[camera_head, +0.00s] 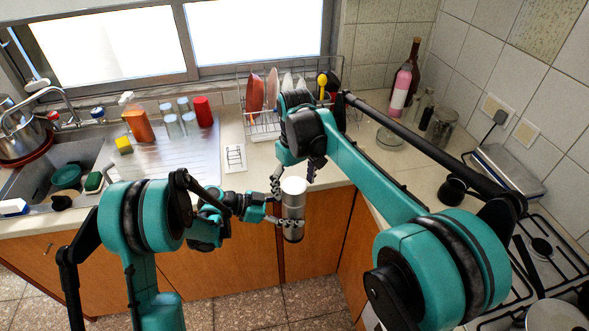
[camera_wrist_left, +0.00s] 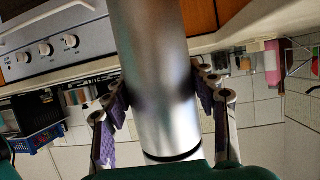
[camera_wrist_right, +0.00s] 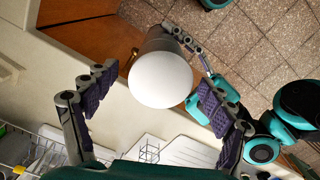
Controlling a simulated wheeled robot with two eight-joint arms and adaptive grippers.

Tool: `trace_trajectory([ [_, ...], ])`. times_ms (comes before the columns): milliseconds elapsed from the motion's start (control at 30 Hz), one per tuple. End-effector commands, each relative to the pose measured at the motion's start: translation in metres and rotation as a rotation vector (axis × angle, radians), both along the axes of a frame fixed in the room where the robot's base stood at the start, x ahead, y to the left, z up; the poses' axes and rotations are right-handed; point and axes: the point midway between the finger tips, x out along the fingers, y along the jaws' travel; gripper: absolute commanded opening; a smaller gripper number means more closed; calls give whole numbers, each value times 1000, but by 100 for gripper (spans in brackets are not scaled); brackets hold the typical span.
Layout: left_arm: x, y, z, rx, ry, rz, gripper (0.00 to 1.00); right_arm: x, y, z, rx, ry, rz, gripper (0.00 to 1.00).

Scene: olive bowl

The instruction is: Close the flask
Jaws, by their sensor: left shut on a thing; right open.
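The flask (camera_head: 293,231) is a silver cylinder held upright in front of the counter edge; its body also fills the middle of the left wrist view (camera_wrist_left: 160,80). A round white lid (camera_head: 294,186) is at its top end, and in the right wrist view (camera_wrist_right: 160,80) it covers the mouth from sight. I cannot tell whether it is fully seated. My left gripper (camera_head: 289,221) is shut on the flask's body. My right gripper (camera_head: 295,174) is open above and around the lid, with a finger on either side in the right wrist view.
A dish rack (camera_head: 262,126) with plates stands behind on the counter, beside a paper card (camera_head: 235,158). The sink (camera_head: 75,160) is at left. Bottles (camera_head: 401,90) and jars stand at the back right; a stove (camera_head: 545,245) is at right.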

Motion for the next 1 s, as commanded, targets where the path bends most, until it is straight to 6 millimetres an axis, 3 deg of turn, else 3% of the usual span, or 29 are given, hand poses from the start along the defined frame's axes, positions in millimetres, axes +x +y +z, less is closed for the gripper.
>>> trace_trajectory([
  [200,0,0,1,-2,0,0,0,0,-1,48,0,0,0,83],
  [433,0,0,1,-2,0,0,0,1,-1,86,0,0,0,83],
  [600,0,0,1,-2,0,0,0,1,-1,96,0,0,0,83],
  [1000,0,0,1,-2,0,0,0,1,-1,97,0,0,0,83],
])
